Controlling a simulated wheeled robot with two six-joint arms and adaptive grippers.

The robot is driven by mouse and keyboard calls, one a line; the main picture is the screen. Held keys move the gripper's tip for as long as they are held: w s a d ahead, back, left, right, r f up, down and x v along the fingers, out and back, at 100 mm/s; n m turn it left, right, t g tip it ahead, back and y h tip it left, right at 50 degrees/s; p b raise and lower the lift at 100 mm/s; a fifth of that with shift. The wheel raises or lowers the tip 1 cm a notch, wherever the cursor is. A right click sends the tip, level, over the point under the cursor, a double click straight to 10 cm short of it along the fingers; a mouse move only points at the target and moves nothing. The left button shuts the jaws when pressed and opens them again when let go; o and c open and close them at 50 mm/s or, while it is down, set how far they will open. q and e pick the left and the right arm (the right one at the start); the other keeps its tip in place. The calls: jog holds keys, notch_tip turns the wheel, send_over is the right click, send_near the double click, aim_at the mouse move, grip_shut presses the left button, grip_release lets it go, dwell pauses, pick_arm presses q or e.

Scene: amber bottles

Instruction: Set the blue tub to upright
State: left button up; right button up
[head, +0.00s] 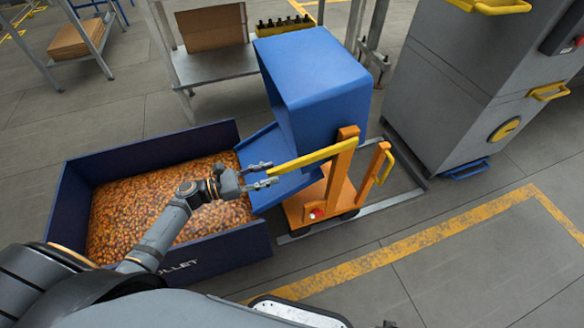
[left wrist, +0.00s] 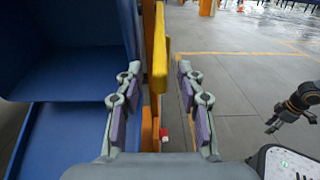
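The blue tub (head: 315,85) is tipped on an orange cart (head: 318,200), its open side facing the crate of amber bottles and a blue lip (head: 262,160) reaching toward it. In the left wrist view the tub (left wrist: 70,75) fills the left side. A yellow lever (head: 315,158) sticks out from the orange post toward my left gripper (head: 266,175). My left gripper is open; in the wrist view the lever (left wrist: 160,60) shows between its two fingers, touching neither. My right gripper (left wrist: 291,120) appears open and empty at the right of the wrist view.
A dark blue crate (head: 215,255) full of amber bottles (head: 150,205) stands left of the cart. A grey machine (head: 470,85) stands at the right. A metal table (head: 215,65) with a cardboard box is behind. Floor at the lower right is clear, with a yellow line (head: 400,248).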

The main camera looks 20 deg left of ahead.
pick_arm(q)
send_near(309, 163)
jog(key=w+d, duration=0.1)
jog(key=w+d+f, duration=0.1)
jog(key=w+d, duration=0.1)
jog(key=shift+d, duration=0.2)
jog(key=shift+c, duration=0.4)
grip_shut()
